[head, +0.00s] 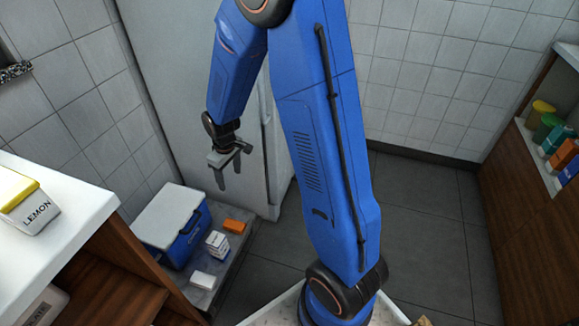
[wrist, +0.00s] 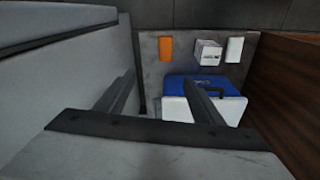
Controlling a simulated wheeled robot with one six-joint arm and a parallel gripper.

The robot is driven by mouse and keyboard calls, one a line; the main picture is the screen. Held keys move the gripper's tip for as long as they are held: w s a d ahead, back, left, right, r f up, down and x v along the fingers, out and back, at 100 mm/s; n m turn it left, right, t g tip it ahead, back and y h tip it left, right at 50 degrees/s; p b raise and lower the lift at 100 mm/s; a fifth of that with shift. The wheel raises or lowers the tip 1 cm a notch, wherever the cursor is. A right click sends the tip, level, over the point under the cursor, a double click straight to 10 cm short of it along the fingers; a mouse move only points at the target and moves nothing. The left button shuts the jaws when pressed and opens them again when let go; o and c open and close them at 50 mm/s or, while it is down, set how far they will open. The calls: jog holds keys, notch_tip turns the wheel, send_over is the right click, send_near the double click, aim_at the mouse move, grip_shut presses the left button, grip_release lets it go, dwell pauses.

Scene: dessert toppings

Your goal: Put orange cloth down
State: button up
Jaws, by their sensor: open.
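The orange cloth (head: 234,226) lies flat on a low grey platform, beside the fridge. It also shows in the wrist view (wrist: 166,48), near the platform's far left. My gripper (head: 229,180) hangs in the air above the platform, fingers pointing down. In the wrist view its two fingers (wrist: 160,103) are spread with nothing between them. The cloth is clear of the fingers and nothing hides it.
A blue cooler with a white lid (head: 172,216) stands on the platform (head: 236,252). A small white box (head: 217,244) and a white item (head: 203,280) lie near it. The fridge (head: 185,95) stands close behind my gripper; a wooden shelf unit (head: 120,275) is at the left.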

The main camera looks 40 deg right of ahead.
jog(key=s+d+r+m+t, duration=0.15)
jog(key=s+r, duration=0.45)
jog(key=r, duration=0.6)
jog(key=s+d+r+m+t, duration=0.1)
jog(key=s+r+m, duration=0.1)
jog(key=s+r, duration=0.5)
jog(key=s+d+r+m+t, duration=0.1)
jog(key=s+r, duration=0.6)
jog(key=s, duration=1)
jog(key=shift+s+d+r+m, duration=0.25)
jog(key=shift+d+m, duration=0.1)
jog(key=shift+d, duration=0.3)
